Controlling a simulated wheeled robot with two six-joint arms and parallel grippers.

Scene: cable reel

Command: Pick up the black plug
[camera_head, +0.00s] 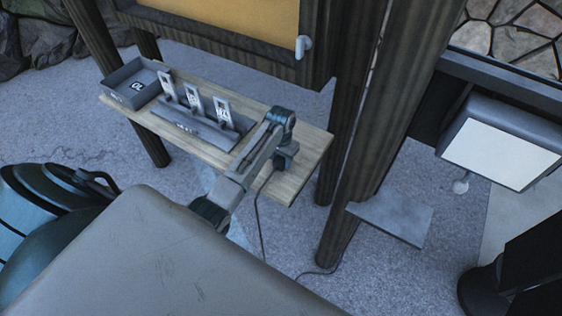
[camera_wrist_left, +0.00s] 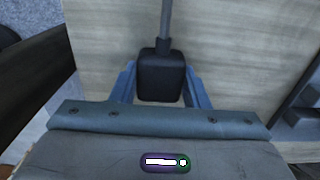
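The black plug (camera_wrist_left: 161,76) is a dark block with rounded corners in the left wrist view, with a grey cable (camera_wrist_left: 166,25) running up from it. My left gripper (camera_wrist_left: 160,88) has one blue finger at each side of the plug, with no clear gap, and looks closed on it. In the head view my left gripper (camera_head: 284,160) is low over the right part of the wooden table (camera_head: 308,150). The plug is hard to make out there, and a dark cable (camera_head: 259,215) hangs from this spot to the floor. My right gripper is not in view.
A grey tray (camera_head: 128,97) sits at the table's left end. Beside it a grey rack (camera_head: 190,127) holds several upright pale plates. A dark wooden post (camera_head: 352,180) stands close to the table's right end. A grey shelf (camera_head: 395,220) is farther right.

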